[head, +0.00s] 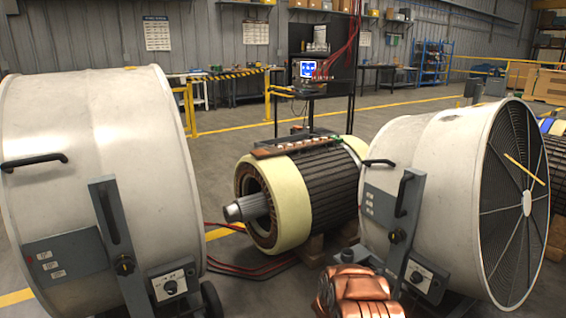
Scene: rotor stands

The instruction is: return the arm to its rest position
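No arm and no gripper that I can make out show in the head view. The rotor (325,185), with a dark ribbed body, pale yellow end rings and a grey shaft end, lies on its side on wooden blocks in the middle. A brown strip with a row of small parts (297,146) lies along its top. I cannot tell from this view where my arm is or how it is posed.
Large white drum fans stand at left (100,190) and right (430,190); a yellow stick (524,168) lies across the right grille. A copper-coloured bundle (355,294) sits low in front. Red cables (262,268) cross the floor. Open floor (225,150) lies behind.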

